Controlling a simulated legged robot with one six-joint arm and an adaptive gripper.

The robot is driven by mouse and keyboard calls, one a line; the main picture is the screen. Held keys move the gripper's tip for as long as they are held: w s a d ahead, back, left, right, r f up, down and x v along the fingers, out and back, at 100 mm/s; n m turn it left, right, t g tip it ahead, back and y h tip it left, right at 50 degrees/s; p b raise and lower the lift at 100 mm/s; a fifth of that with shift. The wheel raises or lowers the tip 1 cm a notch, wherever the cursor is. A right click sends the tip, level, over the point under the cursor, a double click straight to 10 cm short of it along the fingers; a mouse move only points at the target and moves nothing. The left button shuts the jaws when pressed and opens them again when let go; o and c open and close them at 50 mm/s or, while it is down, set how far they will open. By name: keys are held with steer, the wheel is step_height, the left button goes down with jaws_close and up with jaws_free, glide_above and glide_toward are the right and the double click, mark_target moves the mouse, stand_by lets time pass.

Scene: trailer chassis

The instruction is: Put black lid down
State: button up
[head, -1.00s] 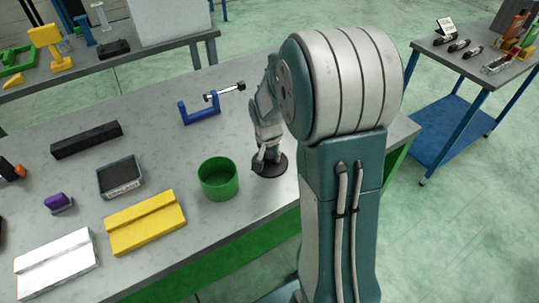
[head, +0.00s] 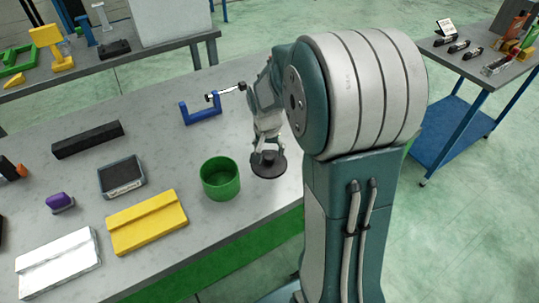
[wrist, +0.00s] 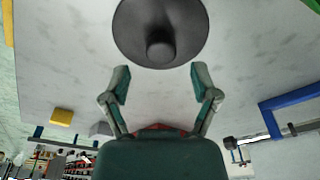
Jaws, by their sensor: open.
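The black lid (head: 268,166) is a round dark disc with a knob on top. In the head view it is on the grey table just right of the green round container (head: 220,178). In the wrist view the lid (wrist: 160,30) lies flat on the table beyond my fingertips, its knob toward me. My gripper (wrist: 157,82) is open and empty, its two fingers spread apart and clear of the knob. In the head view my gripper (head: 265,148) is just above the lid, and my arm hides part of the table behind it.
A blue clamp (head: 203,114) stands behind on the table. A yellow block (head: 146,222), a dark tray (head: 121,178), a black bar (head: 88,139), a purple piece (head: 60,202) and a white block (head: 57,262) lie to the left. The table's front edge is close to the lid.

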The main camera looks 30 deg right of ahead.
mark_target(268, 167)
step_height(268, 167, up, 8)
steer(key=s+a+r+n+t, duration=0.1)
steer(key=s+a+r+n, duration=0.1)
steer(key=s, duration=0.4)
steer(key=s+a+r+n+t, duration=0.1)
steer(key=s+a+r+n, duration=0.2)
steer(key=s+a, duration=0.3)
steer(key=s+a+r+n+t+y, duration=0.1)
steer(key=s+a+r+n+t, duration=0.1)
steer(key=s, duration=0.4)
steer(key=shift+s+a+r+n, duration=0.25)
steer(key=shift+s+a+n, duration=0.15)
steer(key=shift+a+n, duration=0.6)
steer(key=shift+a, duration=0.3)
